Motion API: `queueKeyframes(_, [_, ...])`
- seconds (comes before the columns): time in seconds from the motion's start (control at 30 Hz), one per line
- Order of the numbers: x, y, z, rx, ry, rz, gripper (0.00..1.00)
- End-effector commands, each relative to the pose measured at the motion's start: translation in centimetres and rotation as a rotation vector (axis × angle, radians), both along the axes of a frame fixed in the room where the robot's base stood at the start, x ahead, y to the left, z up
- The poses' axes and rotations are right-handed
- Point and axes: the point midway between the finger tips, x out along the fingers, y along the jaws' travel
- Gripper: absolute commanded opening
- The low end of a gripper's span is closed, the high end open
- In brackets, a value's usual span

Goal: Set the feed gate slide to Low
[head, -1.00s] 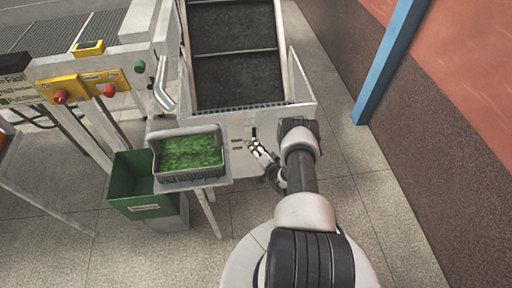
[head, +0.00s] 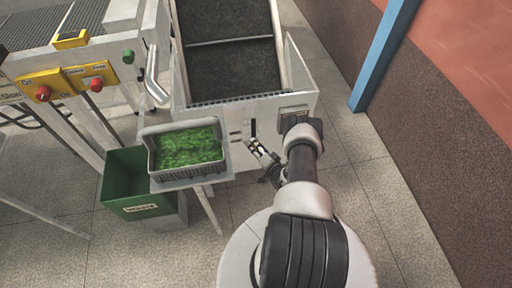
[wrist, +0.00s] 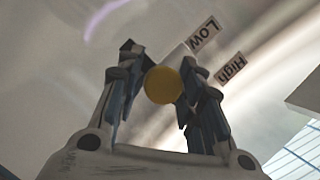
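The feed gate's round yellow knob (wrist: 163,85) sits between the two fingers of my gripper (wrist: 160,60) in the wrist view. The fingers are drawn in, and the knob appears to touch both. Low (wrist: 202,33) and High (wrist: 231,68) labels lie to the right of the fingers, Low further up. In the head view my gripper (head: 261,152) is at the machine's front panel (head: 215,118), just below a dark vertical slot (head: 253,127). Two small marks (head: 236,136) are left of the slot. The knob is not clear there, so I cannot tell its exact slot position.
A grey crate (head: 152,160) of green material stands on a small shelf left of my gripper. A green bin (head: 115,187) is below it. Yellow control boxes with red knobs (head: 43,93) are at the left. A blue post (head: 375,65) and wall are at the right.

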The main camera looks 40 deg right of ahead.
Motion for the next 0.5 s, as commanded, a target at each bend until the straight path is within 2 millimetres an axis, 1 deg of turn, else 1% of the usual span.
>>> queueKeyframes(0.03, [0.22,0.18,0.07,-0.002,-0.002,0.008,0.37])
queueKeyframes(0.2, [0.13,0.23,0.03,0.001,-0.002,0.007,0.49])
queueKeyframes(0.23, [0.11,0.23,0.01,0.001,-0.002,0.007,0.49])
queueKeyframes(0.5, [-0.09,0.19,-0.02,0.004,-0.001,0.003,0.49])
